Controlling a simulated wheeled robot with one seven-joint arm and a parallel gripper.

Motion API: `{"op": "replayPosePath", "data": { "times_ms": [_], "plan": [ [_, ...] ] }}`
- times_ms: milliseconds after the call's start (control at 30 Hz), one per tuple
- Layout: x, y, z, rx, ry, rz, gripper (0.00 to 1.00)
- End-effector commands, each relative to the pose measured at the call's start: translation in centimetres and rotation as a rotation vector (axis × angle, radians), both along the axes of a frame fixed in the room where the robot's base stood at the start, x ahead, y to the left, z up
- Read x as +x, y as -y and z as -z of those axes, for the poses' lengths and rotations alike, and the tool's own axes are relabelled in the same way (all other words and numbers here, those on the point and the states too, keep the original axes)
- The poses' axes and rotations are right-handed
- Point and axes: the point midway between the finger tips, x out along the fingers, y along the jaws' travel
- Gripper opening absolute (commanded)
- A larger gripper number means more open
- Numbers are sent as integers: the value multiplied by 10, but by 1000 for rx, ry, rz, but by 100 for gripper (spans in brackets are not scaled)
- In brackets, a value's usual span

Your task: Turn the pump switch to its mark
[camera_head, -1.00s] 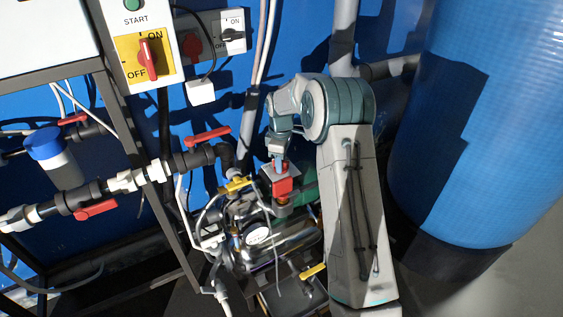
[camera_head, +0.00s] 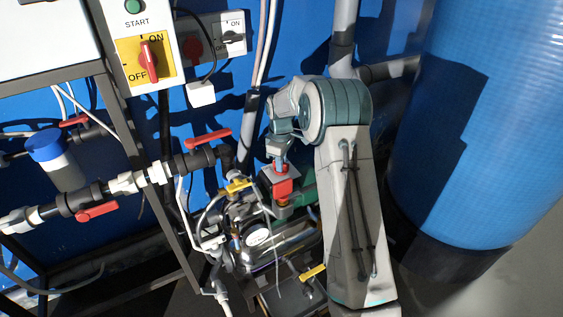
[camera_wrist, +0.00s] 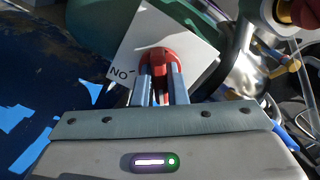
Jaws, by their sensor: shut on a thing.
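The red pump switch (camera_wrist: 158,56) sits on a pale square plate (camera_wrist: 186,45) in the wrist view. The plate bears an upside-down ON label (camera_wrist: 120,73) with a short dark tick, left of the knob. My gripper (camera_wrist: 160,85) is shut on the switch's red handle, one finger on each side. The handle lies roughly upright in that picture, pointing away from the tick. In the head view my gripper (camera_head: 281,163) reaches down to the red parts (camera_head: 283,187) above the green pump (camera_head: 302,183); the switch's angle is unclear there.
Pipes with red valve levers (camera_head: 207,139) run left of the arm. A yellow-handled valve (camera_head: 237,186) and thin hoses lie close by the pump. A large blue tank (camera_head: 480,130) stands at right. A control box with a red ON/OFF switch (camera_head: 149,60) hangs upper left.

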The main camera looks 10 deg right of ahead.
Motion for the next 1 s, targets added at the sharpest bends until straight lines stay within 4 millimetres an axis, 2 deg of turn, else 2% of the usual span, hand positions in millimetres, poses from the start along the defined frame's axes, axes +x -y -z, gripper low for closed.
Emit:
{"op": "replayPosePath", "data": {
  "times_ms": [1000],
  "plan": [
    [1, 0, -3, 0, 6, 946, 0]
  ]
}}
